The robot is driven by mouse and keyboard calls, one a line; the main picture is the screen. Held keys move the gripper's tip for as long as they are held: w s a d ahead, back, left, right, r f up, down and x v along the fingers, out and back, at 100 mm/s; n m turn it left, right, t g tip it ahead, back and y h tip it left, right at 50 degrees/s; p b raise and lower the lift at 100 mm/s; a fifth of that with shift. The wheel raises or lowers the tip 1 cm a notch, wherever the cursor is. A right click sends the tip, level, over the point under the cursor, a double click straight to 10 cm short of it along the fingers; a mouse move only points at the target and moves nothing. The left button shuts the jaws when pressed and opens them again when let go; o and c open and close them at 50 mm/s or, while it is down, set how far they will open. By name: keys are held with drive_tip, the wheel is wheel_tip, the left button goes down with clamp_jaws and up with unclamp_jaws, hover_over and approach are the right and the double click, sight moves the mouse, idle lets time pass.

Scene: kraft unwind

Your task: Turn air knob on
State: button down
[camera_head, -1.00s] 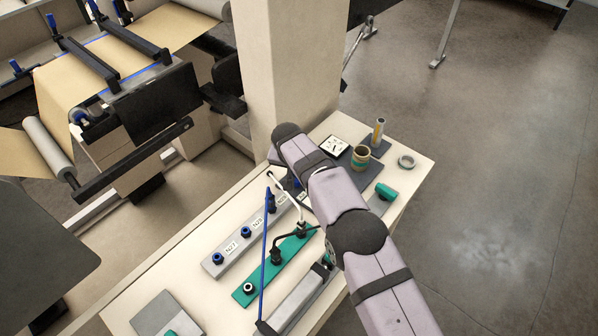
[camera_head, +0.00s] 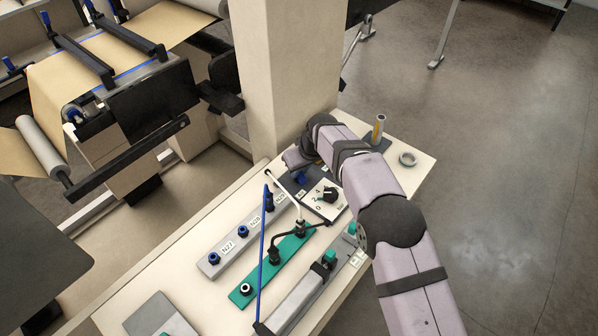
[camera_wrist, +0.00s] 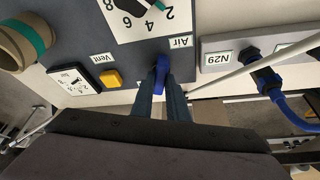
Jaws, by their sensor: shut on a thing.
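The air knob (camera_wrist: 161,72) is a blue handle on a dark grey panel (camera_wrist: 205,22), beside a label reading "Air" (camera_wrist: 181,42). In the wrist view its handle points along my fingers. My gripper (camera_wrist: 164,88) is shut on the knob, with one dark finger on each side. In the head view a small blue part, apparently the knob (camera_head: 299,179), shows beside my wrist. My fingertips are mostly hidden there.
A yellow button (camera_wrist: 111,79) labelled "Vent" and a white gauge (camera_wrist: 75,80) sit beside the knob. A numbered dial (camera_head: 325,200) stands close by. The N29 connector's blue plug (camera_wrist: 270,80) and pale rod are at right.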

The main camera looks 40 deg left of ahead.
drive_tip(key=shift+w+n+g+b, duration=0.15)
drive_tip(key=shift+n+g+b, duration=0.35)
drive_tip(key=shift+n, duration=1.1)
drive_tip(key=c, duration=1.7)
unclamp_jaws()
drive_tip(key=shift+r, duration=0.1)
drive_tip(key=shift+b+v, duration=1)
drive_tip(key=shift+v, duration=2.6)
drive_tip(key=shift+w+d, duration=0.1)
